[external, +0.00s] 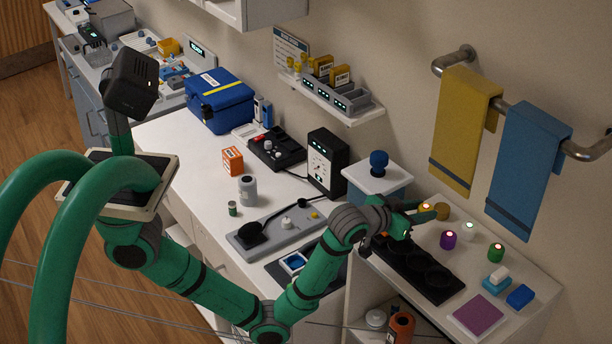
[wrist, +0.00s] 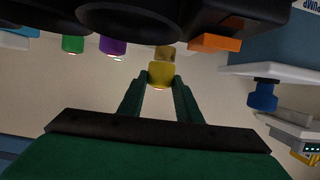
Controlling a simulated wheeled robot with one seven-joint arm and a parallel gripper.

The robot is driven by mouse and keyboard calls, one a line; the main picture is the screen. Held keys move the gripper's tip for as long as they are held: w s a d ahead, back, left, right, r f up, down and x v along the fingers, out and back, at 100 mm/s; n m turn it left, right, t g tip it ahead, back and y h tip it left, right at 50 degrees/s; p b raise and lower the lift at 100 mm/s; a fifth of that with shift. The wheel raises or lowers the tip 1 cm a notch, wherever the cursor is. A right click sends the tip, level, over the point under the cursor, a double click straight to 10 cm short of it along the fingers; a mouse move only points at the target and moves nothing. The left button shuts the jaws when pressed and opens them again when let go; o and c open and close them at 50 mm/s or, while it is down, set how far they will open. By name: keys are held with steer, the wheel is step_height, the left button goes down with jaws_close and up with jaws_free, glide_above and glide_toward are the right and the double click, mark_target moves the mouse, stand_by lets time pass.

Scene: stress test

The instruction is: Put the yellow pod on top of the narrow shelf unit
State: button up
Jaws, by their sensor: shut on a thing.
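The yellow pod (wrist: 160,76) sits between my gripper's fingertips (wrist: 160,86) in the wrist view. My gripper (external: 424,212) is shut on it. In the external view, the pod's glowing top (external: 425,206) shows at the fingertips, beside a brownish-gold round piece (external: 442,211). I cannot tell whether the pod touches the counter. An open-fronted unit (external: 350,318) with a canister inside is under the right-hand counter, partly behind my arm. A small wall shelf (external: 356,119) hangs further left. I cannot tell which of these is the narrow shelf unit.
A purple pod (external: 448,240), green pod (external: 495,253) and white pod (external: 469,231) stand near my gripper. A black tray with round recesses (external: 430,285) lies in front. A white-topped box with a blue knob (external: 379,162) stands left of my gripper. Towels hang on a rail (external: 513,108).

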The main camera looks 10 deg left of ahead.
steer(key=shift+w+d+f, duration=0.1)
steer(key=shift+d+f, duration=0.05)
steer(key=shift+f, duration=0.8)
steer(key=shift+w+d+f, duration=0.1)
steer(key=shift+f, duration=0.85)
steer(key=shift+f, duration=0.15)
steer(key=o, duration=1)
steer(key=shift+r, duration=0.2)
steer(key=v, duration=1.2)
steer(key=shift+s+f, duration=0.1)
